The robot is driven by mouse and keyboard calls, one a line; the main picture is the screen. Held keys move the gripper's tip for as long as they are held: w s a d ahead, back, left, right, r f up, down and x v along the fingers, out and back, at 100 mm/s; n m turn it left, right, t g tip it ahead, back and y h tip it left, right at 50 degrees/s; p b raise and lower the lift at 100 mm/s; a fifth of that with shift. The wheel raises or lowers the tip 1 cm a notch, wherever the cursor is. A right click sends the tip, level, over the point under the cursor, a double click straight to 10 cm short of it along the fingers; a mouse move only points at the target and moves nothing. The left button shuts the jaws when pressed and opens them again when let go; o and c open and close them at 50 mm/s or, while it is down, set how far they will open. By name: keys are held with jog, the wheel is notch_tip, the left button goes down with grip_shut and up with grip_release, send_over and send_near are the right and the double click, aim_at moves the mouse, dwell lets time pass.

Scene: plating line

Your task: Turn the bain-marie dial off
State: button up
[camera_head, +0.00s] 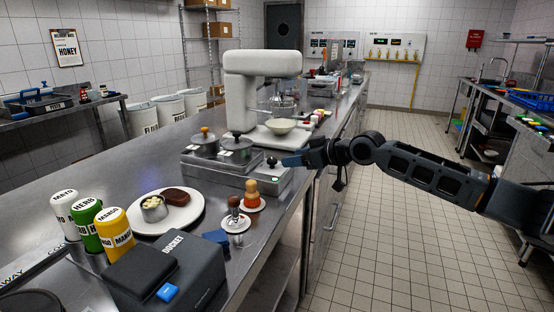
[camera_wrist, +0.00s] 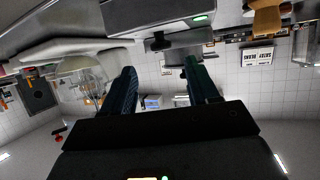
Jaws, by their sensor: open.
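The bain-marie (camera_head: 235,173) is a low steel unit on the counter, with two lidded pots (camera_head: 220,148) set in it. Its small black dial (camera_head: 272,161) is at the right end, near a lit green lamp (camera_head: 275,177). In the wrist view the dial (camera_wrist: 158,42) and the green lamp (camera_wrist: 200,17) show at the top. My gripper (camera_head: 287,160) is just right of the dial, fingers pointing left at it. In the wrist view my gripper (camera_wrist: 160,78) is open and empty; the dial appears beyond and between the fingertips, apparently not touched. The dial's pointer mark is too small to read.
A white stand mixer (camera_head: 255,85) with a bowl stands behind the bain-marie. In front are two shakers on small saucers (camera_head: 236,224), a plate (camera_head: 190,219), labelled bottles (camera_head: 85,222) and a dark box (camera_head: 175,270). The floor aisle on the right is clear.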

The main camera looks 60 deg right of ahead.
aim_at(275, 160)
jog(key=p+x, duration=0.1)
jog(key=x, duration=0.6)
jog(key=c, duration=1)
